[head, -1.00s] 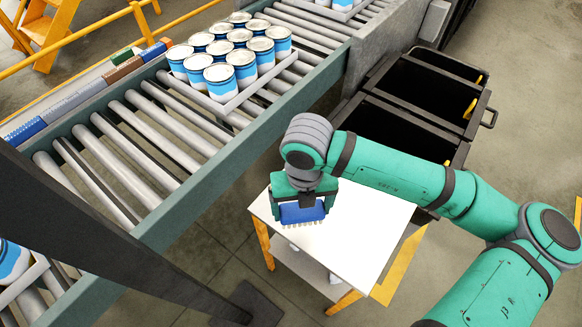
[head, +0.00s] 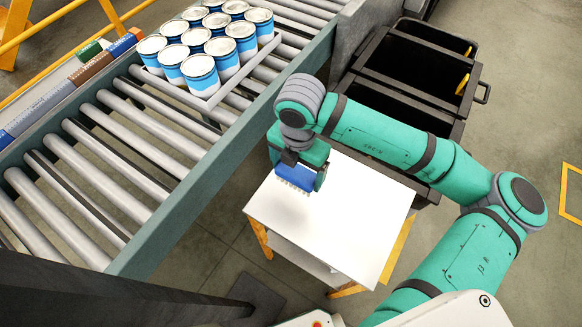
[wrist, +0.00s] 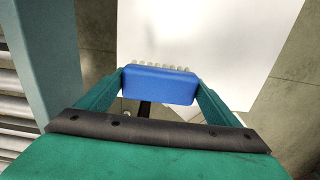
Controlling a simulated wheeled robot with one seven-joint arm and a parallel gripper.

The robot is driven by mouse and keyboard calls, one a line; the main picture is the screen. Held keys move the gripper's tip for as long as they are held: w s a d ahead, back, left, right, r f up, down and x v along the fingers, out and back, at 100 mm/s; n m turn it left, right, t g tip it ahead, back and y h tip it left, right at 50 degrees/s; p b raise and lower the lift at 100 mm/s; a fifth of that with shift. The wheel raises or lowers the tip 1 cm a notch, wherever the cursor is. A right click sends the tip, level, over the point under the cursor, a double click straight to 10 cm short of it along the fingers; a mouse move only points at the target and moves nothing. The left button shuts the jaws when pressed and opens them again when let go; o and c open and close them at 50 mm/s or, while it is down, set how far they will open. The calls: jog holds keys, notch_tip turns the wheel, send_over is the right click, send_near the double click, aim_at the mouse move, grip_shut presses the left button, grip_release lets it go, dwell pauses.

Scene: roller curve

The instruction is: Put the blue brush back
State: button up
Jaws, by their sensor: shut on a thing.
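The blue brush (head: 293,177) is a blue block with a row of pale bristles. My gripper (head: 298,174) is shut on it, with one finger at each end. In the head view the bristles point down, and the brush is above the left part of the white table (head: 345,225), with a faint shadow below it. In the wrist view the brush (wrist: 160,86) sits level between the green fingers, its bristles showing along the far edge. The gripper body hides part of the brush's top in the head view.
The roller conveyor (head: 135,135) runs along the left, carrying a tray of blue-and-white cans (head: 200,75). Its far side rail bears blue (head: 123,43), brown (head: 93,65) and green (head: 90,50) pieces. Black bins (head: 400,100) stand behind the table.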

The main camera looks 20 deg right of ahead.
jog(key=w+f, duration=0.3)
jog(key=f, duration=0.1)
jog(key=w+f, duration=0.2)
jog(key=shift+w+d, duration=0.3)
jog(key=shift+w, duration=0.05)
jog(key=shift+w+f, duration=0.15)
jog(key=shift+f, duration=0.8)
jog(key=shift+w+f, duration=0.1)
jog(key=shift+f, duration=0.8)
jog(key=shift+f, duration=0.15)
jog(key=o, duration=0.9)
notch_tip(320, 180, up, 12)
jog(key=shift+r, duration=0.2)
